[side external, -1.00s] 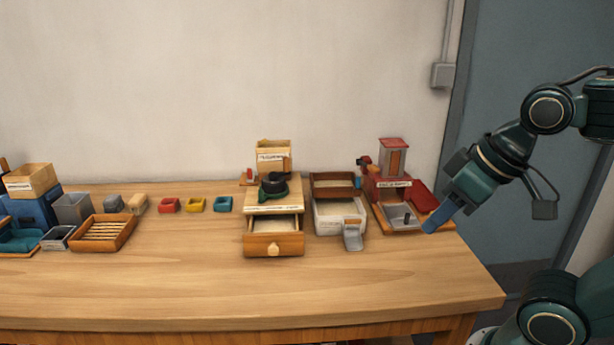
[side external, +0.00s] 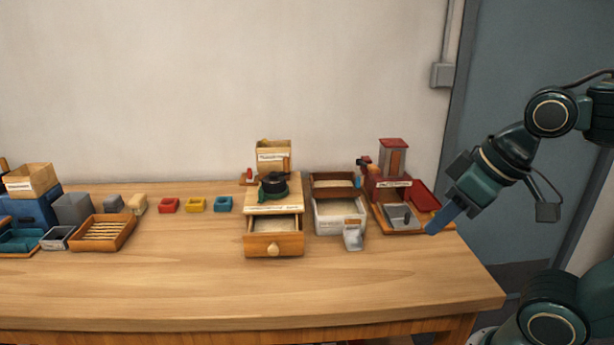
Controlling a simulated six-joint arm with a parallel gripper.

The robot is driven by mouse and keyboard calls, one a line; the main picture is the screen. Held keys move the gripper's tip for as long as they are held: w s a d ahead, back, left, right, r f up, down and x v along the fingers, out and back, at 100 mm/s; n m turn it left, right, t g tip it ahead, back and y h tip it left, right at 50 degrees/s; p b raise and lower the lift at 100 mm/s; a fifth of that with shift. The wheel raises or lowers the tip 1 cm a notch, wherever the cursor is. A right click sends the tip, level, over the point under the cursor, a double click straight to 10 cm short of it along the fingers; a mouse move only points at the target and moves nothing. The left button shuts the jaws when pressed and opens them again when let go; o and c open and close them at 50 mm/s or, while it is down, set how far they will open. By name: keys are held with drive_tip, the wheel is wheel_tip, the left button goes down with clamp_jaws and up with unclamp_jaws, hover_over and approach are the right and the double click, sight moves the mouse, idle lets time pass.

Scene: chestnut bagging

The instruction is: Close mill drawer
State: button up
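The wooden mill (side external: 262,195) stands at the middle of the table near the back, with a dark round part and a green piece on its top. Its drawer (side external: 274,244) is pulled out toward the front; the open inside shows behind the front panel with its round pale knob (side external: 273,249). My gripper (side external: 440,220) is at the right end of the table, pointing down and left with blue fingers, beside the red station and well away from the mill. Whether its fingers are apart cannot be made out.
Right of the mill stand a white bin (side external: 340,215) and a red station (side external: 395,200) with a tray. The table in front of the drawer is clear.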

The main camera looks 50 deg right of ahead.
drive_tip(key=shift+w, duration=0.2)
clamp_jaws()
drive_tip(key=w+a+f+n, duration=0.2)
drive_tip(key=w+f, duration=0.2)
drive_tip(key=w, duration=0.3)
drive_tip(key=w+a+f+n+t, duration=0.1)
drive_tip(key=w+a+f+n, duration=0.2)
drive_tip(key=w+f, duration=0.2)
drive_tip(key=w+a+f+n+t, duration=0.1)
drive_tip(key=w+f, duration=0.4)
drive_tip(key=w, duration=0.6)
drive_tip(key=shift+a+f+n+h, duration=0.25)
drive_tip(key=shift+a+n+h, duration=0.05)
drive_tip(key=shift+a+n, duration=0.65)
